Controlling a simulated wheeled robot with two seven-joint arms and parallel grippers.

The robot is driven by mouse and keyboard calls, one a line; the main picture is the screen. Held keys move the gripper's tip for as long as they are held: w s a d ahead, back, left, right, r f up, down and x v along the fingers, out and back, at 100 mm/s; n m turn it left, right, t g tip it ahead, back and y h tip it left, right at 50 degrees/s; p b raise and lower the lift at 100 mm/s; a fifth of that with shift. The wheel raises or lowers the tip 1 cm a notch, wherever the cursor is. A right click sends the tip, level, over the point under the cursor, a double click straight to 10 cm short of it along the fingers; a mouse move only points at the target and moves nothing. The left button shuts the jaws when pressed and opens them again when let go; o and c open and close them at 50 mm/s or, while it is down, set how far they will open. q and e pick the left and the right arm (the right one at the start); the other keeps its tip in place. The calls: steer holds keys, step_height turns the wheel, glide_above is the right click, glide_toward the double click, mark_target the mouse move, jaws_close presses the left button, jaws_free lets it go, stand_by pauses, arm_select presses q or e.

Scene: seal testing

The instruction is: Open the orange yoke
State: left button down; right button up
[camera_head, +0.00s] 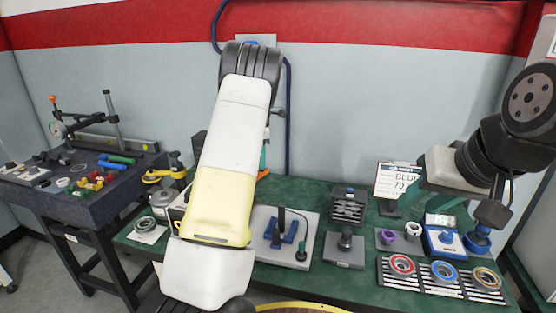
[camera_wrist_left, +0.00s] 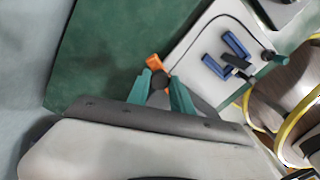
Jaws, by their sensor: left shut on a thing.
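My left gripper (camera_wrist_left: 162,84) has its teal fingers shut on the orange yoke (camera_wrist_left: 153,61). A small orange end sticks out past the fingertips, and dark metal shows between them. In the head view a bit of orange (camera_head: 263,174) shows just right of my pale left arm, which hides most of the left gripper and the yoke. My right gripper (camera_head: 436,202) hangs at the right over the bench, with its teal fingers apart and nothing seen between them.
A light plate with a blue fixture (camera_head: 285,230) and a black cable stands right of the yoke. The green bench (camera_head: 338,282) also bears a sign (camera_head: 396,181) and a tray of coloured rings (camera_head: 443,273). A dark side table (camera_head: 60,200) is at left.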

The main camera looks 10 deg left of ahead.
arm_select(q)
steer(key=shift+w+a+n, duration=0.15)
steer(key=shift+a+n, duration=0.15)
steer(key=c, duration=1.1)
jaws_free()
steer(key=shift+c, duration=0.2)
steer(key=shift+r, duration=0.1)
step_height(320, 180, up, 7)
steer(key=shift+r, duration=0.3)
